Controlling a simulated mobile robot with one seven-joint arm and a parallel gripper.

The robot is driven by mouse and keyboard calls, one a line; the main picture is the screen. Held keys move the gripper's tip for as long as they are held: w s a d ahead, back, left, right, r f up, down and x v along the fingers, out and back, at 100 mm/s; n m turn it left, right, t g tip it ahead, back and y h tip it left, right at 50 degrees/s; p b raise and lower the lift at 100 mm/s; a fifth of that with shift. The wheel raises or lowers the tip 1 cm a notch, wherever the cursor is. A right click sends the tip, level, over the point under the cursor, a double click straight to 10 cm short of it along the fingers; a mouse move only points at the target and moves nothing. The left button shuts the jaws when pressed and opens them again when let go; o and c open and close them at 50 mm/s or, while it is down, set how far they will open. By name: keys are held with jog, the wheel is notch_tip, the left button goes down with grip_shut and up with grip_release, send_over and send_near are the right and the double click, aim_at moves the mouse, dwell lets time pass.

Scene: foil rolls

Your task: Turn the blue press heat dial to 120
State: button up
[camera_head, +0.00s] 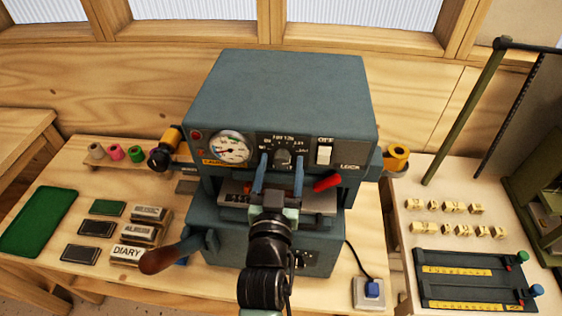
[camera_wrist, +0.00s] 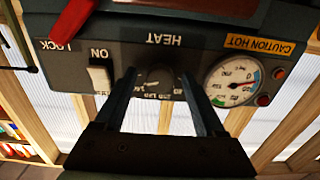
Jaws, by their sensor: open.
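The blue press (camera_head: 290,85) stands on the wooden bench with its control panel facing me. Its dark heat dial (camera_head: 283,158) sits mid-panel between the round gauge and the white switch. My gripper (camera_head: 281,163) is open in front of the dial, one finger at each side of it. In the wrist view, which shows the panel upside down, the dial (camera_wrist: 157,80) lies between the open fingertips (camera_wrist: 157,75), with the HEAT label above it. The fingers hide parts of the scale. I cannot tell whether they touch the dial, nor which number it points to.
The gauge (camera_head: 229,147) is left of the dial, the white switch (camera_head: 324,155) right. A red lever (camera_head: 327,183) sits below the switch. A wooden-handled lever (camera_head: 170,255) juts out at lower left. Foil rolls (camera_head: 115,152) and type blocks (camera_head: 458,230) lie to the sides.

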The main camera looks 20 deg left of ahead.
grip_shut()
dwell(0.4)
jog(key=shift+n, duration=0.3)
jog(key=n+p, duration=0.2)
jog(key=n, duration=0.3)
jog(key=shift+r, duration=0.1)
jog(key=n+p, duration=0.2)
jog(key=n, duration=0.4)
dwell(0.4)
grip_release()
